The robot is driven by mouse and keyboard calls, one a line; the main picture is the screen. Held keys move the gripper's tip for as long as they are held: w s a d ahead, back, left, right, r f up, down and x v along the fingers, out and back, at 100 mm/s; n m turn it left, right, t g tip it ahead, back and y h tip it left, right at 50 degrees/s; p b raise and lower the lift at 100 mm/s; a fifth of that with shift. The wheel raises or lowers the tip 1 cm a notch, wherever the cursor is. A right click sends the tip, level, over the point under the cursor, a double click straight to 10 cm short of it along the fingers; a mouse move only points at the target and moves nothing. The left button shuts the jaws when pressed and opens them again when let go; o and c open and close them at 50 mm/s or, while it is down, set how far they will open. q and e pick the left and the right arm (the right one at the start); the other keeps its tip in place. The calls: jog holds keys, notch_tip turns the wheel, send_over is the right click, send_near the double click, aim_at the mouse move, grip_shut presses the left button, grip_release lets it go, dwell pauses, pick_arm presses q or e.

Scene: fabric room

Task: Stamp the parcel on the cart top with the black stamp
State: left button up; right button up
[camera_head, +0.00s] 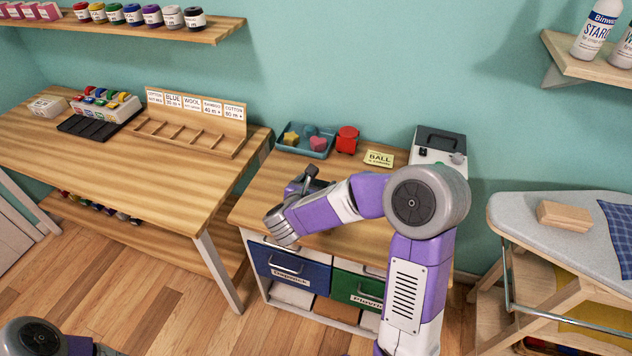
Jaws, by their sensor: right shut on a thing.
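The cart top (265,185) is a wooden surface in the middle of the head view, over a blue and a green drawer. My right arm reaches across it from the right. My right gripper (304,181) is over the left-middle part of the cart top, shut on a small dark thing that looks like the black stamp (310,171). The hand and arm cover much of it, and I cannot tell whether it touches anything below. I cannot make out the parcel; my right arm hides part of the cart top. My left gripper is not in view.
A teal tray (304,150) with small shapes, a red object (347,140), a yellow note (379,159) and a grey-white machine (438,147) stand along the cart's back. A wooden table (130,165) is left, an ironing board (515,215) right.

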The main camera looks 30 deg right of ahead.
jog(key=shift+s+f+b, duration=0.15)
jog(key=shift+f+b, duration=0.85)
jog(key=shift+b, duration=0.6)
dwell(1.5)
jog(key=shift+r+b, duration=0.3)
jog(key=shift+b, duration=1.05)
dwell(3.5)
